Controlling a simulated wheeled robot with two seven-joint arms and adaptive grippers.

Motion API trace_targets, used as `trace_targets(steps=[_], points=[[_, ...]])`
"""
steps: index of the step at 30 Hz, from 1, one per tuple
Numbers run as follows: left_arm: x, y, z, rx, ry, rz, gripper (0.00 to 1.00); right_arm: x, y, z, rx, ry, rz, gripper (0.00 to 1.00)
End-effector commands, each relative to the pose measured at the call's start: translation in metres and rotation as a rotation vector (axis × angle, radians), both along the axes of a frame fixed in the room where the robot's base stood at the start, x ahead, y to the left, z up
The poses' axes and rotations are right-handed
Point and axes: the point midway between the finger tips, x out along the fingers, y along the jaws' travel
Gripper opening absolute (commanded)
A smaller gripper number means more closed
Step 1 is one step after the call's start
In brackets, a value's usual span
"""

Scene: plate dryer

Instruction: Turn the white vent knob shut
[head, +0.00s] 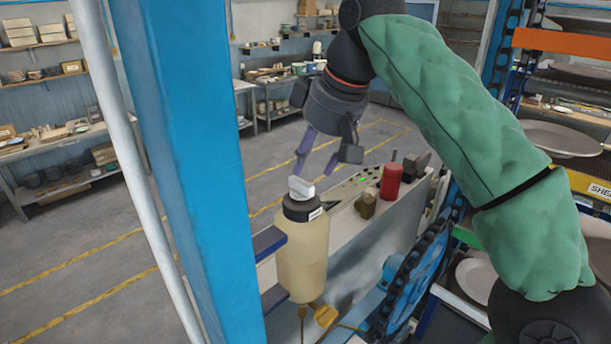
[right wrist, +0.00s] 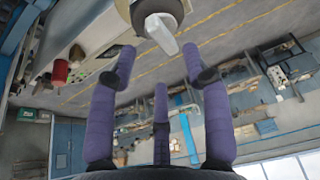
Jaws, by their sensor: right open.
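The white vent knob (head: 301,188) sits on the black cap of a cream-coloured bottle (head: 302,255). The bottle stands upright against the blue post. My right gripper (head: 325,155) is open and empty, above and slightly to the right of the knob, with a gap between them. In the right wrist view, the knob (right wrist: 161,30) shows at the top, just beyond the spread purple fingers (right wrist: 159,60). No finger touches it. My left gripper is not in view.
A blue post (head: 185,150) and a pale pipe (head: 115,130) stand left of the bottle. A control panel with a red knob (head: 390,182) and a brown knob (head: 366,204) lies to the right. Racks of plates (head: 560,140) stand at far right.

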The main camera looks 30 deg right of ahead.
Motion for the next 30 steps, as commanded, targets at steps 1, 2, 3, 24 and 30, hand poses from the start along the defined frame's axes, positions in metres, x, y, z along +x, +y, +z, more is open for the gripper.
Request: trace_targets(steps=[1, 2, 3, 24, 30], points=[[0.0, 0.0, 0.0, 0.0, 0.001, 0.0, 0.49, 0.002, 0.0, -0.008, -0.001, 0.002, -0.001, 0.49], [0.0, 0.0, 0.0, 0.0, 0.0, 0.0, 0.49, 0.004, 0.001, -0.012, -0.001, 0.002, -0.001, 0.49], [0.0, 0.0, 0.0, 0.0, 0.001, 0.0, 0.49, 0.006, 0.001, -0.017, 0.0, 0.001, -0.002, 0.49], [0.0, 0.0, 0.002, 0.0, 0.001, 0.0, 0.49, 0.019, 0.006, -0.049, 0.001, -0.002, -0.001, 0.46], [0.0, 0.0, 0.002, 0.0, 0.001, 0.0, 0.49, 0.019, 0.006, -0.049, 0.001, -0.002, -0.001, 0.0]])
